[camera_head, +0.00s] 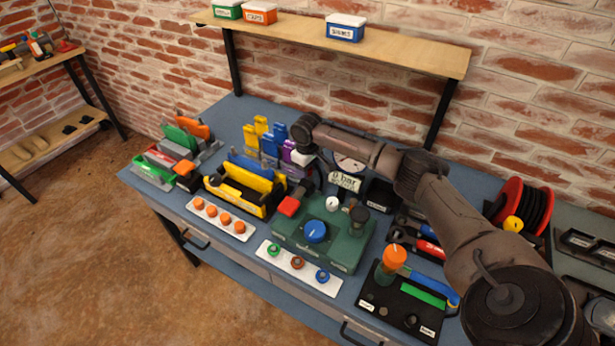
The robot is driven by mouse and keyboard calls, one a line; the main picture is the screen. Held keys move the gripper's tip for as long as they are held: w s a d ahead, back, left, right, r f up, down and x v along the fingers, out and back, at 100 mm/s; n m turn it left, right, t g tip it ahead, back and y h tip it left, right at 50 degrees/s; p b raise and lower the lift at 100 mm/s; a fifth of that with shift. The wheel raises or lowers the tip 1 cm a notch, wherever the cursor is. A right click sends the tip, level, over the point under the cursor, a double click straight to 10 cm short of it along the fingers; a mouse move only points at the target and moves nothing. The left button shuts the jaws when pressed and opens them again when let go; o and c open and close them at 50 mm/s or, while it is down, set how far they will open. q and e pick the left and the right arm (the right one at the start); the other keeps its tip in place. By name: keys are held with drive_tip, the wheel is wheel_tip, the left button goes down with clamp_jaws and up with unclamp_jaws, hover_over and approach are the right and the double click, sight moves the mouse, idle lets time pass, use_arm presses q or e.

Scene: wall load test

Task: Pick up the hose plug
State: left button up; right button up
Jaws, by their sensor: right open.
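My right arm reaches in from the lower right across the bench. Its wrist bends down over the middle of the bench, so my right gripper (303,166) is low behind the green test block (324,232). Its fingertips are small and partly hidden among the parts there; it appears open and empty. No part is clearly marked as the hose plug. Candidates are the orange caps (211,210) on a white strip and an orange-topped part (395,257) on the black tray at right. My left gripper is not in view.
A gauge reading 0 bar (345,181) stands behind the block. Blue and yellow upright parts (262,130) and a yellow tray (238,194) lie to the left. A red hose reel (510,197) is at right. A wooden shelf (400,50) overhangs the back.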

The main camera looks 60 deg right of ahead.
drive_tip(key=shift+f, duration=0.95)
drive_tip(key=shift+c, duration=0.5)
drive_tip(key=shift+r, duration=0.1)
drive_tip(key=c, duration=0.7)
drive_tip(key=shift+o, duration=0.2)
wheel_tip(320, 180, up, 10)
drive_tip(key=shift+p, duration=1.2)
